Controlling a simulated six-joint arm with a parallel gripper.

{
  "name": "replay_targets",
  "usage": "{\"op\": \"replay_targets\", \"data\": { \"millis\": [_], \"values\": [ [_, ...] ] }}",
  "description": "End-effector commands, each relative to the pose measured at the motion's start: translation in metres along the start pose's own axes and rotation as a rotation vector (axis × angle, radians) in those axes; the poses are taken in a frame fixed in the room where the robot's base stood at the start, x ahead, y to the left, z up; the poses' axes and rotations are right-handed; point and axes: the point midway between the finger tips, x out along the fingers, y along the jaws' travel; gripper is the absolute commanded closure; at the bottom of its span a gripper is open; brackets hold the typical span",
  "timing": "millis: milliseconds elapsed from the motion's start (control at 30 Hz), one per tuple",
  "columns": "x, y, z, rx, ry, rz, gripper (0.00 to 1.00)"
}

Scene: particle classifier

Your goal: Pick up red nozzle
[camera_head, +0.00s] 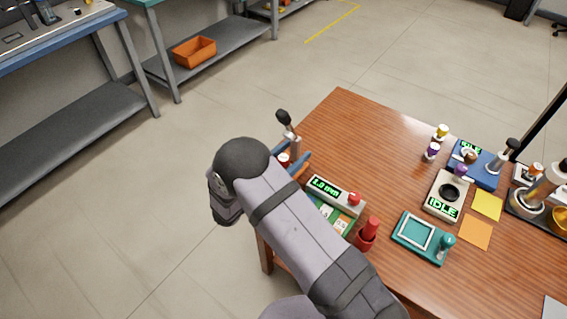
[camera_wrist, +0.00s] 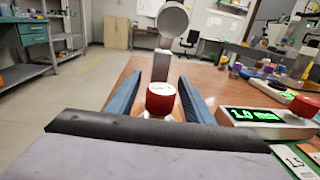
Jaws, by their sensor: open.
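In the head view, the red nozzle (camera_head: 283,159) shows only partly beside my gripper (camera_head: 297,163), at the table's left edge. My arm hides much of this area. The lower part of the nozzle is hard to make out.
A post with a round head (camera_wrist: 172,20) stands just behind the nozzle. A box reading 1.0 mm (camera_head: 326,188) with a red knob is close on the right. A red cylinder on a red base (camera_head: 368,232), a teal tray (camera_head: 418,238) and other devices stand further right.

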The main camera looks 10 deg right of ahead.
Motion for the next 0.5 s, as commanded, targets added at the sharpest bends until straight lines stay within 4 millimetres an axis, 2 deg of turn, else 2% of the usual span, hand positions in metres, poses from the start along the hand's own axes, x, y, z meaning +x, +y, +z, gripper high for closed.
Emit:
{"op": "replay_targets", "data": {
  "millis": [133, 167, 333, 500],
  "values": [
    [-0.0002, 0.0002, -0.0002, 0.000, 0.000, 0.001, 0.53],
    [-0.0002, 0.0002, -0.0002, 0.000, 0.000, 0.001, 0.57],
    [-0.0004, 0.0002, -0.0001, 0.000, 0.000, 0.001, 0.98],
    [-0.0005, 0.0003, 0.0003, 0.000, -0.001, 0.001, 1.00]
  ]
}}
